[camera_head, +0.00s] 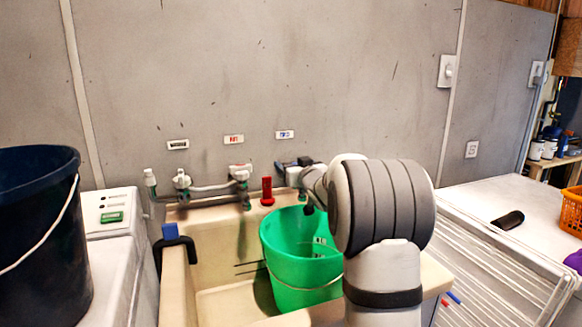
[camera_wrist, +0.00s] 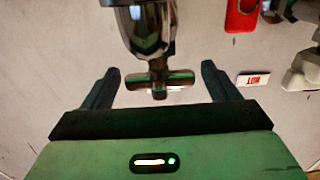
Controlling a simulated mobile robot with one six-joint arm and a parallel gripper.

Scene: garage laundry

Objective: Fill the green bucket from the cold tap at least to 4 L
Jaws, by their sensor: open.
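The green bucket (camera_head: 290,268) stands upright in the utility sink, with pale marks on its inner wall. No water shows in it, but its bottom is hidden. The cold tap (camera_head: 302,196) is under the blue-lettered label (camera_head: 285,134), above the bucket and partly hidden by my arm. My gripper (camera_head: 284,166) is at this tap. In the wrist view, the tap's metal cross handle (camera_wrist: 175,79) lies between my open fingers (camera_wrist: 160,71), with gaps on both sides. No stream is visible.
The sink (camera_head: 209,261) has a hot tap (camera_head: 241,175) under the red label (camera_head: 233,139) and a red item (camera_head: 266,191) between the taps. A dark bucket (camera_head: 38,235) stands at left. An orange basket (camera_head: 572,211) is at right.

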